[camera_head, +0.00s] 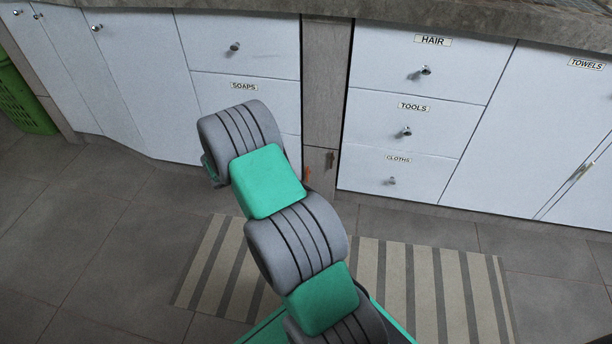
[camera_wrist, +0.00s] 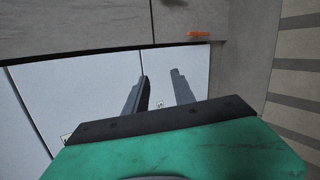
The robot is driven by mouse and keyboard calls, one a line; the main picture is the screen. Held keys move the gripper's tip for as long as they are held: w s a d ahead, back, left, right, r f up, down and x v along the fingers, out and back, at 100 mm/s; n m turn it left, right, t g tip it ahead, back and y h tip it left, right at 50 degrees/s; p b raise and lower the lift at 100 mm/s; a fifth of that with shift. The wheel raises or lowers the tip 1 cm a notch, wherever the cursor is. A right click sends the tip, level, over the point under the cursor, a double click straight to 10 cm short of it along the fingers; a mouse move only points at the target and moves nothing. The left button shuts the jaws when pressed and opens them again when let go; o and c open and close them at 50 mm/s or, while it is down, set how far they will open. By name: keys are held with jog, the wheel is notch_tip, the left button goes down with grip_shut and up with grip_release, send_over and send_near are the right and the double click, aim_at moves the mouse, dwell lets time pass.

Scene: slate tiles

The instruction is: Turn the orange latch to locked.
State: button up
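The orange latch (camera_head: 307,174) is a small bar low on the grey panel between the two drawer stacks, close to my arm's edge. In the wrist view the orange latch (camera_wrist: 198,34) lies as a thin, near-horizontal bar on the grey surface, beyond my fingers. My gripper (camera_wrist: 160,84) shows there as two dark fingers set apart, with nothing between them. It does not touch the latch. In the head view my arm hides most of my gripper. Whether the latch sits at locked cannot be read.
White drawers labelled HAIR (camera_head: 455,68), TOOLS (camera_head: 365,122) and CLOTHS (camera_head: 360,178) stand right of the panel, the SOAPS drawer (camera_head: 270,100) left. Their knobs stick out. A small dark reddish piece (camera_head: 330,158) is on the panel. A striped rug (camera_head: 425,275) lies on the floor; a green basket (camera_head: 22,100) stands far left.

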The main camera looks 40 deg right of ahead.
jog(key=d+f+n+t+h, duration=0.1)
jog(key=d+f+n+h, duration=0.2)
jog(key=d+f+n, duration=0.45)
jog(key=n+t+h, duration=0.1)
jog(key=n+t, duration=0.4)
jog(key=n, duration=0.5)
send_near(307, 171)
jog(key=b+x, duration=0.3)
jog(key=x, duration=0.4)
jog(key=shift+w+d+f+b, duration=0.1)
jog(key=shift+d+b, duration=0.1)
jog(key=shift+b, duration=0.1)
jog(key=shift+w+d, duration=0.2)
jog(key=shift+w, duration=0.05)
grip_shut()
